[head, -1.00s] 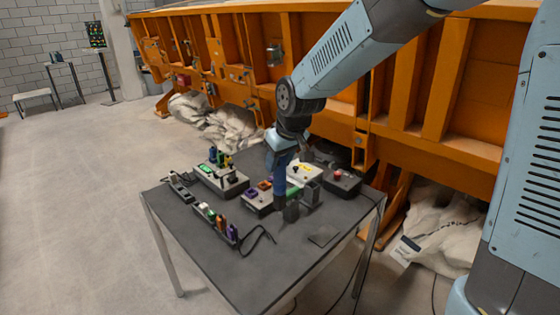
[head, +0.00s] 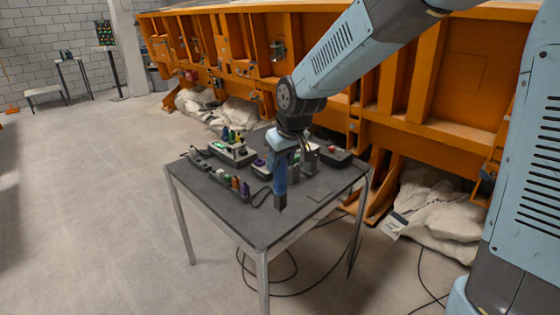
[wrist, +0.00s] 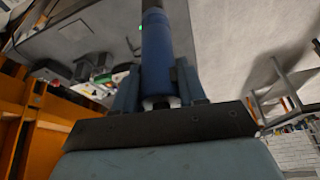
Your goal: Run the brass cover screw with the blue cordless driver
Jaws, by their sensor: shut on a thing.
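My gripper (head: 284,150) hangs over the table (head: 265,225) and points down. It is shut on the blue cordless driver (head: 280,182), which hangs upright in the head view with its dark end lowest. In the wrist view the driver (wrist: 157,55) shows as a blue cylinder between the two fingers, its far end running out of the top of the picture. I cannot make out the brass cover screw in either view. The driver and arm hide part of the devices on the table.
A grey box with coloured parts (head: 232,155), a rack of coloured pieces (head: 231,183) and a dark box with a red button (head: 333,156) stand on the table. Its front is mostly clear. The orange sandbed frame (head: 400,100) stands behind; white sacks (head: 440,215) lie right.

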